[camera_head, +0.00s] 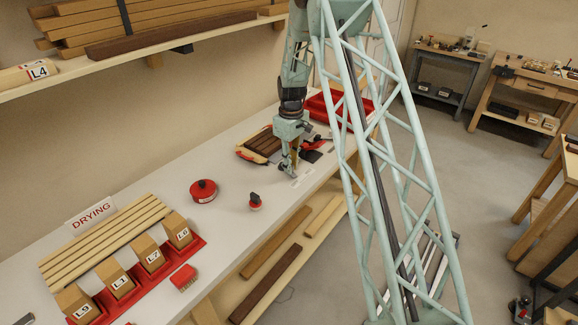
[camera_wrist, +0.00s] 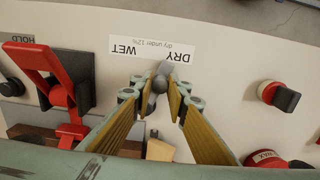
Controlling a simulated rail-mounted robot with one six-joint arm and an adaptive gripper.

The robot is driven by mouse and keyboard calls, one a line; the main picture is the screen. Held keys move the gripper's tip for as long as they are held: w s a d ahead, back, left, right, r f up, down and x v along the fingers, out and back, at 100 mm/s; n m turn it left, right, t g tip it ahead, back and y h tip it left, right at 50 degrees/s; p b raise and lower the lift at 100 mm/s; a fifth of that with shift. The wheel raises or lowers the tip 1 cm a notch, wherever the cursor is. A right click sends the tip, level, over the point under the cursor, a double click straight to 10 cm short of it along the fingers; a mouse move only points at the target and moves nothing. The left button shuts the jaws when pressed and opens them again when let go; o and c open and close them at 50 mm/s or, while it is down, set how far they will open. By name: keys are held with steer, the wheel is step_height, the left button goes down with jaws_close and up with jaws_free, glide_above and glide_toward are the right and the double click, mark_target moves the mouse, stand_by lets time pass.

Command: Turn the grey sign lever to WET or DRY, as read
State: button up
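In the wrist view, the grey sign lever (camera_wrist: 159,83) stands on a pale panel, with its tip towards the DRY side of a white label (camera_wrist: 150,51). The label appears upside down and reads WET, DRY and "dry under 12%". My gripper (camera_wrist: 160,92) is open, with one fingertip on each side of the lever. I cannot tell whether either finger touches it. In the head view, my gripper (camera_head: 289,168) points down at the far part of the bench; the lever is too small or hidden there.
In the wrist view, a red lever (camera_wrist: 50,75) near a HOLD label stands left, and a red-and-black knob (camera_wrist: 279,95) right. In the head view, a red round tin (camera_head: 203,192), a black-knobbed red piece (camera_head: 255,202) and labelled wooden blocks (camera_head: 146,253) stand on the bench. Bare bench lies between.

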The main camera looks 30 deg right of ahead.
steer(key=shift+a, duration=0.9)
steer(key=shift+c, duration=0.2)
stand_by(0.4)
steer(key=o, duration=0.8)
steer(key=shift+r, duration=0.2)
step_height(320, 180, up, 9)
steer(key=p, duration=0.2)
steer(key=shift+f+p, duration=0.15)
steer(key=shift+p, duration=0.25)
stand_by(0.3)
stand_by(0.5)
